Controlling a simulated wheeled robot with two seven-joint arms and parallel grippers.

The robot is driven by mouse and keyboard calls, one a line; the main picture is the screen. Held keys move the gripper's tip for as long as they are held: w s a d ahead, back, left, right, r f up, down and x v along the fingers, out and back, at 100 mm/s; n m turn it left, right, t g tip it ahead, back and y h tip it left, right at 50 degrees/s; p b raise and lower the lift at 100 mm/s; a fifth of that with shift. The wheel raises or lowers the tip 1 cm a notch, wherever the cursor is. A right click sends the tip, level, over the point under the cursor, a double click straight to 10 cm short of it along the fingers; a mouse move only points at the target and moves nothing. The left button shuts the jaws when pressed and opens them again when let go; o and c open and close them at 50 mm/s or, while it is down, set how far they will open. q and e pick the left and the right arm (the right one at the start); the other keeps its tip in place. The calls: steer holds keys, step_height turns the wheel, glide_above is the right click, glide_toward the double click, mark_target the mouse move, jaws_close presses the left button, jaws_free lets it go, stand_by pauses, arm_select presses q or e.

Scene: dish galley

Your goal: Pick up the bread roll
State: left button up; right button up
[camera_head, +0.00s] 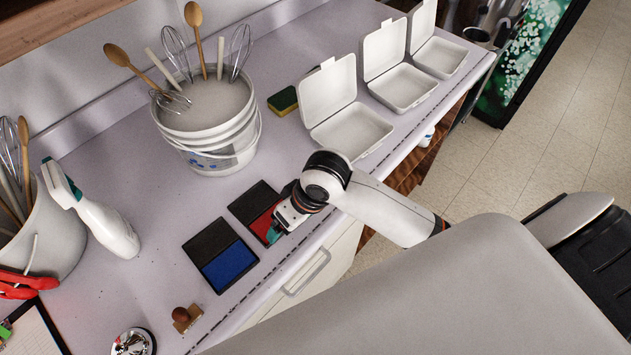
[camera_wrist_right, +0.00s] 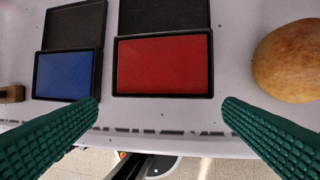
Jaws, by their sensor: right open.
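The bread roll (camera_wrist_right: 290,62) is round and golden brown. In the right wrist view it lies on the counter at the right edge, partly cut off by the frame. In the head view I cannot see it; my right wrist and forearm cover that part of the counter. My right gripper (camera_head: 273,234) is over the front of the counter by the red ink pad. In the right wrist view its green fingers (camera_wrist_right: 162,108) are wide apart with nothing between them. The roll is outside them, beyond the right finger. My left gripper is not in view.
A red ink pad (camera_wrist_right: 163,65) and a blue ink pad (camera_head: 232,264) lie open near the counter's front edge. A wooden stamp (camera_head: 182,317), a spray bottle (camera_head: 108,226) and a white bucket (camera_head: 215,125) stand left. White takeaway boxes (camera_head: 352,131) stand open farther along.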

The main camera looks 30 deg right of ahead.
steer(key=shift+m+g+h, duration=0.3)
steer(key=shift+g+h, duration=0.2)
steer(key=shift+h, duration=0.1)
steer(key=w+d+r, duration=0.2)
steer(key=w, duration=0.1)
steer(key=w+r, duration=0.1)
steer(key=shift+w+d, duration=0.25)
steer(key=shift+d, duration=0.15)
steer(key=w+d+r+m+g+h, duration=0.1)
steer(key=w+d+r+m+h, duration=0.1)
steer(key=w+d+r+m, duration=0.25)
steer(key=shift+n, duration=0.95)
steer(key=f, duration=0.2)
steer(key=d+f+p, duration=0.1)
steer(key=f, duration=0.1)
steer(key=s+d+f, duration=0.1)
steer(key=shift+f+p, duration=0.3)
steer(key=shift+f, duration=0.1)
steer(key=f, duration=0.1)
steer(key=f+p, duration=0.1)
steer(key=f, duration=0.2)
steer(key=shift+w+d+f+p, duration=0.3)
steer(key=shift+f+p, duration=0.05)
steer(key=shift+f, duration=0.45)
steer(key=c, duration=1)
